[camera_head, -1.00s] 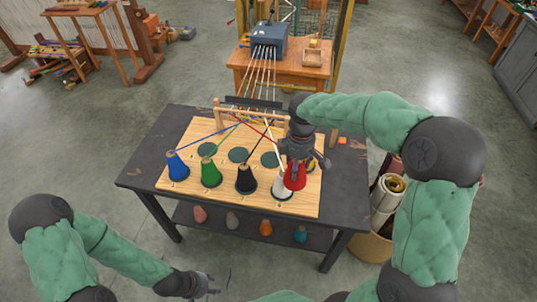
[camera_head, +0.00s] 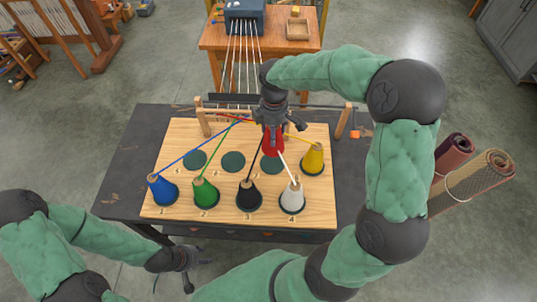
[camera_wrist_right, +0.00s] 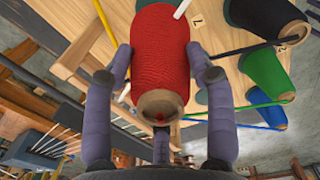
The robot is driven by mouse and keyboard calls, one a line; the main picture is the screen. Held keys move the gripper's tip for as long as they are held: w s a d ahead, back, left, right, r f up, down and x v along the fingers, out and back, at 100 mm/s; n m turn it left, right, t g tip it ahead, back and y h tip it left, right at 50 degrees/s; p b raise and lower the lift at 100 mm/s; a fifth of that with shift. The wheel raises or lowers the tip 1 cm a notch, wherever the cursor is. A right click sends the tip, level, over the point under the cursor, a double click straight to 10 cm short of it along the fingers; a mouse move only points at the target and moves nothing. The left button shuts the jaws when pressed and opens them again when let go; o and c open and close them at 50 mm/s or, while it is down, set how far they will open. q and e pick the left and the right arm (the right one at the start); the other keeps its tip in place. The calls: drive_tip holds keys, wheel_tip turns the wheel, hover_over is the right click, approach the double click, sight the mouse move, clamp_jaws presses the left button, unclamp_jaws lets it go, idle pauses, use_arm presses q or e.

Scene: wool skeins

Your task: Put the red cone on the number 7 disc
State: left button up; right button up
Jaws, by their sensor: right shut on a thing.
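The red cone (camera_head: 272,140) is held in my right gripper (camera_head: 273,122) over the back row of the pale wooden board (camera_head: 180,130). In the right wrist view the red cone (camera_wrist_right: 160,50) sits between the gripper's fingers (camera_wrist_right: 165,65), its tan tip toward the camera. Just below it in the head view is the third dark back-row disc (camera_head: 272,165), empty and partly hidden; I cannot tell if the cone touches it. A label (camera_wrist_right: 197,22) beside the cone looks like a 7. My left gripper (camera_head: 196,272) is open and empty, low in front of the table.
Blue (camera_head: 162,190), green (camera_head: 205,193), black (camera_head: 249,196) and white (camera_head: 292,198) cones stand along the front row. A yellow cone (camera_head: 313,158) stands right of the third disc. Strands run from the cones toward a wooden rail (camera_head: 203,122). Two back-left discs (camera_head: 195,160) are empty.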

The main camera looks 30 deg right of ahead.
sight(273, 149)
wheel_tip(273, 149, down, 10)
drive_tip(key=b, duration=0.2)
drive_tip(key=shift+r+b, duration=0.2)
drive_tip(key=shift+b, duration=0.1)
drive_tip(key=shift+f, duration=0.2)
drive_tip(key=o, duration=1.3)
drive_tip(key=shift+r, duration=0.1)
wheel_tip(273, 149, up, 12)
drive_tip(key=p, duration=0.3)
drive_tip(key=shift+r, duration=0.1)
